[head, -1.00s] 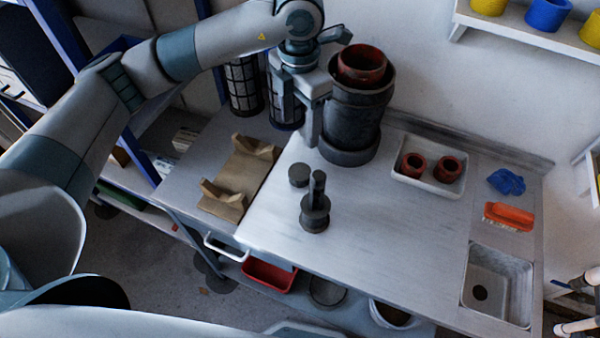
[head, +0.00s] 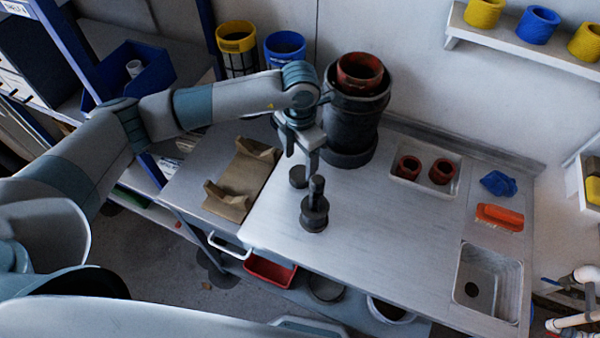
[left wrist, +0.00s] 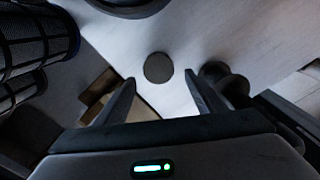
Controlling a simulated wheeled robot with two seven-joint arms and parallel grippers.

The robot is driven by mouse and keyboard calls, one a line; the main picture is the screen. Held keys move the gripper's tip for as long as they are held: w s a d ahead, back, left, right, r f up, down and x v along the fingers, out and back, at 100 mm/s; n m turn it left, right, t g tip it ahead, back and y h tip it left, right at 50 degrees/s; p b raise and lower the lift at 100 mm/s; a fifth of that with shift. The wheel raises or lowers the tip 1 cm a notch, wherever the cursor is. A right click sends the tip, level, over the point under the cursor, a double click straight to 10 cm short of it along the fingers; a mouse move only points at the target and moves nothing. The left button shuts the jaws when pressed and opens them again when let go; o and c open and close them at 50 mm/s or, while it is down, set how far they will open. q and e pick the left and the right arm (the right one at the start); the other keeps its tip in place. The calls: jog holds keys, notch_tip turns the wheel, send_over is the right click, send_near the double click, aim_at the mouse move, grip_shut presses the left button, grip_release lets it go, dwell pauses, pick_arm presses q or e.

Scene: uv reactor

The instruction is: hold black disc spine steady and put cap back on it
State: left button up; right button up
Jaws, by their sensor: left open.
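The black disc spine (head: 314,212) stands upright on the bench, a post rising from stacked discs. It also shows in the left wrist view (left wrist: 222,82), right of my fingers. The cap, a small dark round piece (head: 298,177), lies on the bench just behind and left of the spine. In the left wrist view the cap (left wrist: 158,67) is ahead of the gap between my fingertips. My left gripper (head: 302,160) is open and empty, pointing down above the cap and apart from it. My right gripper is not in view.
A large black cylinder (head: 352,125) with a red-brown ring on top stands behind. A brown cradle (head: 230,202) lies left. A white tray (head: 425,181) with two red rings, a blue cloth, an orange brush and a sink (head: 488,285) are right. The bench's middle is clear.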

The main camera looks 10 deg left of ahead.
aim_at(301, 173)
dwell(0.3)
pick_arm(q)
jog(key=shift+f+p, duration=0.45)
jog(key=shift+p, duration=0.1)
notch_tip(301, 173, down, 3)
jog(key=shift+w+f+p, duration=0.1)
jog(key=shift+w+p, duration=0.05)
jog(key=shift+p, duration=0.65)
jog(key=shift+f, duration=0.6)
jog(key=c, duration=1)
